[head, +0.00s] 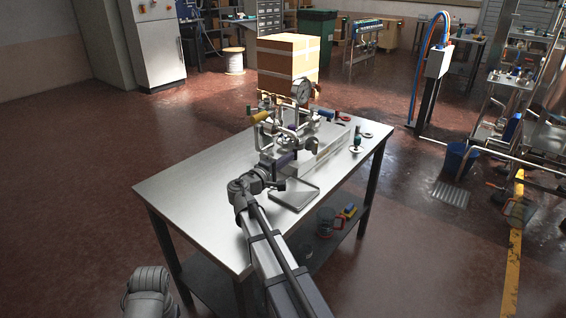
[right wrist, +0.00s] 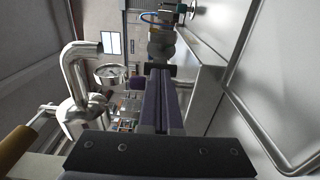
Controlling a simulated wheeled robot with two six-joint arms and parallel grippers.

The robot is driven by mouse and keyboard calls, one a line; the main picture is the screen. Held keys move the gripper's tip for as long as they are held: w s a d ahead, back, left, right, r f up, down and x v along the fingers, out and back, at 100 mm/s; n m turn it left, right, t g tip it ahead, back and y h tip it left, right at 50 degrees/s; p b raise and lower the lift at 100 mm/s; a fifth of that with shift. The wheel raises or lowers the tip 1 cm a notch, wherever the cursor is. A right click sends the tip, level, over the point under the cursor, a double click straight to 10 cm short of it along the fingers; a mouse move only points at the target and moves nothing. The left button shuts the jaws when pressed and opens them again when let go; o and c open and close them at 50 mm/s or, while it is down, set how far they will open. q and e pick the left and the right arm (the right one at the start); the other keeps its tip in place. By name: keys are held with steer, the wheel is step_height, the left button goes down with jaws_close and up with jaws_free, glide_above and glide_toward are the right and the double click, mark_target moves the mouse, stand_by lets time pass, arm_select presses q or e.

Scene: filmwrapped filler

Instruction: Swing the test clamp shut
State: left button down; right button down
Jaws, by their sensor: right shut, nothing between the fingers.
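A metal test rig (head: 300,133) with a round gauge (head: 301,90) stands on the steel table. A yellow handle (head: 260,117) sticks out at its left and a purple handle (head: 325,113) at its right; I cannot tell which part is the test clamp. My right gripper (head: 289,158) is at the near side of the rig, its purple fingers shut and empty. The right wrist view shows the shut fingers (right wrist: 159,72), the gauge (right wrist: 110,73) left of them and a tan-yellow handle (right wrist: 15,147) at lower left. My left gripper is not in view.
The steel table (head: 190,188) is bare at its left. A shallow metal tray (head: 292,196) lies at its front edge, and a small green-topped item (head: 357,138) stands at the right. A cardboard box (head: 288,55) stands behind the table.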

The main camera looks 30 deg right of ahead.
mark_target(302, 147)
steer(key=shift+d, duration=0.1)
stand_by(0.3)
steer(key=shift+s+d+n+t+y, duration=0.4)
steer(key=shift+s+d+n+t, duration=0.15)
steer(key=shift+t, duration=0.25)
steer(key=shift+d+n+t+y, duration=0.6)
steer(key=shift+n+t, duration=0.15)
steer(key=shift+t, duration=0.15)
steer(key=shift+w+d, duration=0.15)
steer(key=shift+d, duration=0.6)
steer(key=shift+w+d, duration=0.1)
steer(key=shift+d, duration=0.7)
